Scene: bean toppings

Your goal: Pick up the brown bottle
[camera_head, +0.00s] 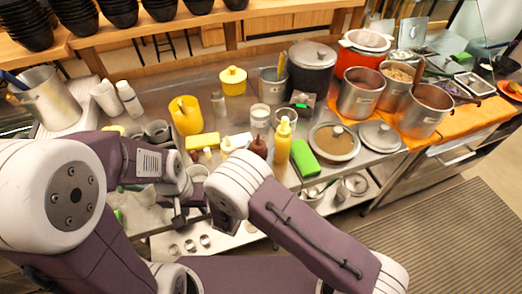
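A brown squeeze bottle (259,147) stands on the metal counter (225,108) near its front edge, just left of a yellow squeeze bottle (283,141). My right arm's white joint covers the area below it, and its lower part is partly hidden. My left gripper (181,217) is small and dark, in front of the counter, to the lower left of the brown bottle and apart from it. Whether its fingers are open or shut is not clear. My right arm crosses the lower middle, but its gripper does not show.
A green block (304,157) and a lidded pan (334,142) lie right of the bottles. A yellow jug (186,115) and white bottles (129,99) stand to the left. Several metal pots (361,92) fill the right side. Stacked black bowls (118,12) line the back shelf.

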